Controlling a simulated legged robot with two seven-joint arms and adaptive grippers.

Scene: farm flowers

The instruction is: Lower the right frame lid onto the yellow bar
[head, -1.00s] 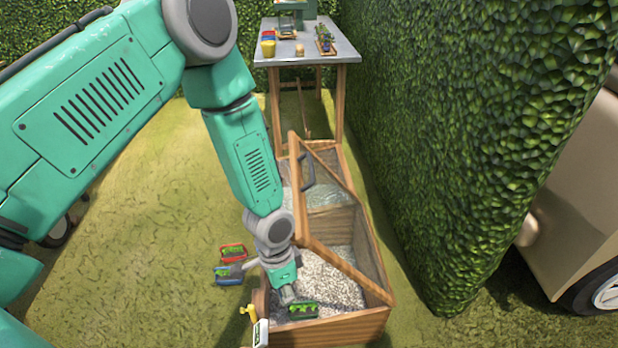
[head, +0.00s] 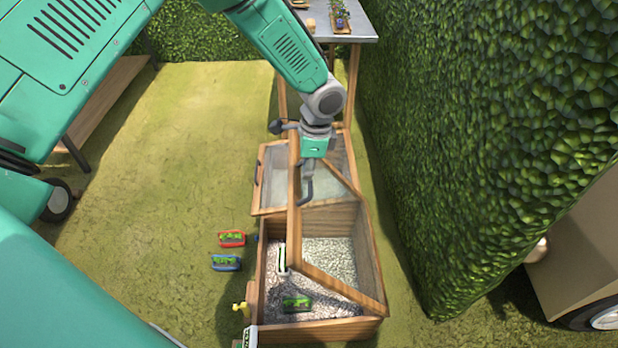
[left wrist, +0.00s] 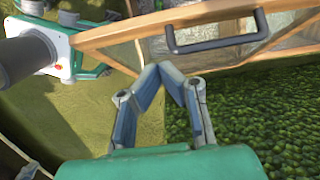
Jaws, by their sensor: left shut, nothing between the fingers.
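The right frame lid (head: 294,225) is a wooden frame with a clear pane, standing raised and tilted over the front part of a wooden planter box (head: 315,331). Its dark handle (head: 306,187) is on the lid's upper part, and it also shows in the left wrist view (left wrist: 215,46). A small yellow piece (head: 242,308) at the box's front left corner may be the yellow bar. My left gripper (head: 309,172) is beside the handle, its fingers partly hard to make out. In the left wrist view its fingertips (left wrist: 163,70) meet, empty, below the handle. My right gripper is not in view.
A green plant tray (head: 297,303) rests on gravel (head: 330,255). Red (head: 232,239) and blue (head: 226,262) trays sit on the grass to the left. A hedge (head: 480,150) stands close on the right.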

